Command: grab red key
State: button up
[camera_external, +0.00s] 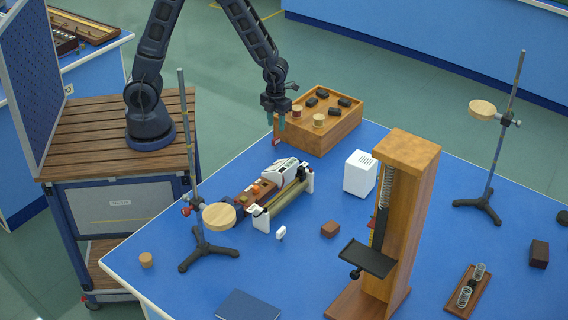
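A small red piece (276,142), which looks like the red key, is just below my gripper, beside the left end of the wooden box (338,135). I cannot tell whether it rests on the blue table or is raised. My gripper (276,124) points down above it.
A white-and-brown instrument (286,172) with orange parts stands in front of my gripper. A white block (360,173), a tall wooden stand (412,190) and a ring stand (203,240) are on the blue table (325,200). Several dark blocks sit on the wooden box.

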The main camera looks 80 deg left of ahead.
aim_at(276, 138)
jog(key=shift+f, duration=3.85)
grip_shut()
